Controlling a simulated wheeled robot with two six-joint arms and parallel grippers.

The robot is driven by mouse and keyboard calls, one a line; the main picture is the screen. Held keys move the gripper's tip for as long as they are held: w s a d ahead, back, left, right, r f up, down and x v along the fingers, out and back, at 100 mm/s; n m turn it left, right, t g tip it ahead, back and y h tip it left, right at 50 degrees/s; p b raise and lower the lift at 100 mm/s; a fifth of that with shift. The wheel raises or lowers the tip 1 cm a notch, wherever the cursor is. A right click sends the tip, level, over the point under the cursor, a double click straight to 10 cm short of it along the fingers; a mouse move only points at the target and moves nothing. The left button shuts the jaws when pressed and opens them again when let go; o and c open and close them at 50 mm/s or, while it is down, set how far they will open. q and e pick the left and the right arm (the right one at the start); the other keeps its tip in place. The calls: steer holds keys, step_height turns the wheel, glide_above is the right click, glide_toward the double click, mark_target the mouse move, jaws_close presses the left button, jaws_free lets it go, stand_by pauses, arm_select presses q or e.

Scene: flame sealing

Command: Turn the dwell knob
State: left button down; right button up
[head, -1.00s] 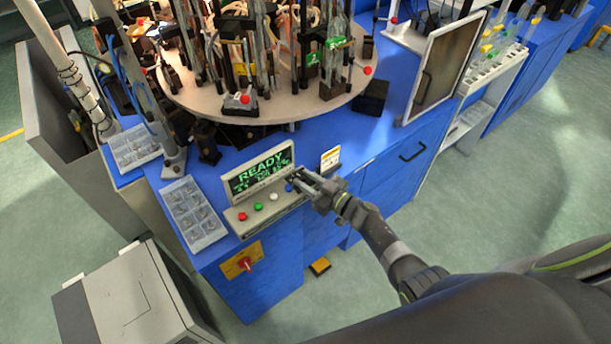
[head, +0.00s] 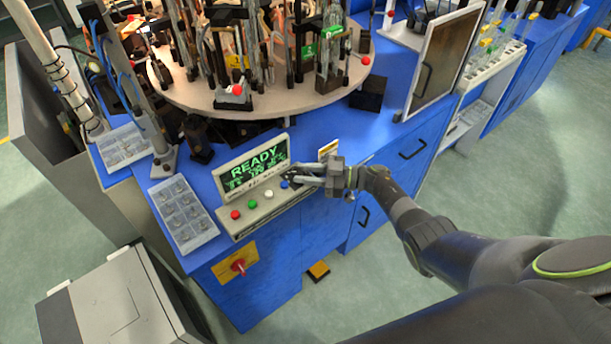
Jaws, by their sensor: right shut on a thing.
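The control panel (head: 262,213) sits on the front edge of the blue bench, with a screen (head: 255,170) that reads READY in green above a row of coloured buttons. My right gripper (head: 293,174) reaches in from the right at the panel's right end, just past the blue button (head: 285,184). Its fingers are shut on the dwell knob there, which they mostly hide. I cannot make out the knob's pointer. My left gripper is not in view.
A red button (head: 235,215), a green button and a white button line the panel left of my gripper. A parts tray (head: 182,214) lies to the left. The round turntable (head: 285,107) with glassware stands behind. A red switch (head: 238,266) is on the bench front.

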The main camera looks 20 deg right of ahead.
stand_by(0.3)
steer(key=o, duration=0.7)
steer(key=b+v, duration=0.3)
steer(key=v, duration=1.4)
steer(key=shift+s+d+b, duration=0.1)
steer(key=shift+d+b, duration=0.1)
steer(key=shift+b, duration=0.15)
